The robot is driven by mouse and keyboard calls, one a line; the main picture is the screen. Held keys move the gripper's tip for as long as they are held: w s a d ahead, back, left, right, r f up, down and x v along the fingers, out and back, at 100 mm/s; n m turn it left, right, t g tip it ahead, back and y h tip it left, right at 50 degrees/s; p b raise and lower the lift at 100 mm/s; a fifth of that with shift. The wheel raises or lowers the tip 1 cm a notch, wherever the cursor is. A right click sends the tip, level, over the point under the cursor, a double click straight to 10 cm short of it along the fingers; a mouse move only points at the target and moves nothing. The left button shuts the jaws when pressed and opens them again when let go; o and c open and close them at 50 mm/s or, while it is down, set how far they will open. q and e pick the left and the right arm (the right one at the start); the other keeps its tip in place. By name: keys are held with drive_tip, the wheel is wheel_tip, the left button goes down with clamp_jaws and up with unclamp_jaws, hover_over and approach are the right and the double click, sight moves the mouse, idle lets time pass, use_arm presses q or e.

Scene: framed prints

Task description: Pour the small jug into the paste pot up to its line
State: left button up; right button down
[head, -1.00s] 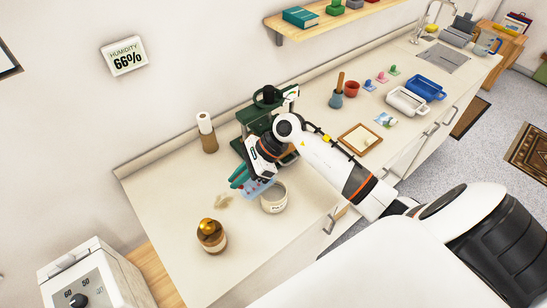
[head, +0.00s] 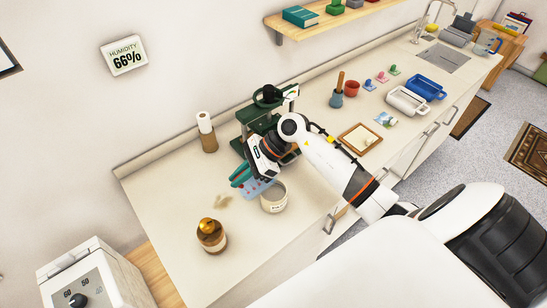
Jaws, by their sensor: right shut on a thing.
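The paste pot (head: 273,198) is a pale pot with a label on its front, standing upright on the counter; the level inside and its line are too small to make out. My right gripper (head: 252,178) is just left of and above the pot, partly hidden by its own wrist. It is shut on a small light-blue spotted thing (head: 257,188), which seems to be the small jug, close beside the pot's left rim. A teal piece (head: 240,174) shows at its left. I cannot tell how far the jug is tilted or whether anything flows. My left gripper is out of view.
A green press (head: 257,117) stands behind my right wrist. A brown jar (head: 211,236) stands at the front left, a paper roll on a brown holder (head: 208,135) at the back. A wood-framed piece (head: 359,138) lies right. The counter's left part is mostly clear.

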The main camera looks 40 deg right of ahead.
drive_tip(key=shift+s+d+t+y+b, duration=0.1)
drive_tip(key=shift+d+t+y+b, duration=0.2)
drive_tip(key=shift+y, duration=0.3)
idle(0.8)
drive_tip(key=shift+f, duration=0.1)
drive_tip(key=shift+d+b, duration=0.1)
drive_tip(key=shift+b, duration=0.4)
drive_tip(key=shift+s+d+f+t+y+b, duration=0.15)
drive_tip(key=shift+d+y+b, duration=0.3)
drive_tip(key=shift+b, duration=0.8)
drive_tip(key=shift+d+t+y+b, duration=0.2)
drive_tip(key=shift+y+b, duration=0.4)
drive_tip(key=shift+b, duration=0.7)
drive_tip(key=shift+s+d+f+t+y+b, duration=0.15)
drive_tip(key=shift+d+y+b, duration=0.3)
drive_tip(key=shift+b, duration=0.8)
drive_tip(key=shift+r+y+b, duration=0.3)
drive_tip(key=shift+y+b, duration=0.1)
drive_tip(key=shift+b, duration=0.2)
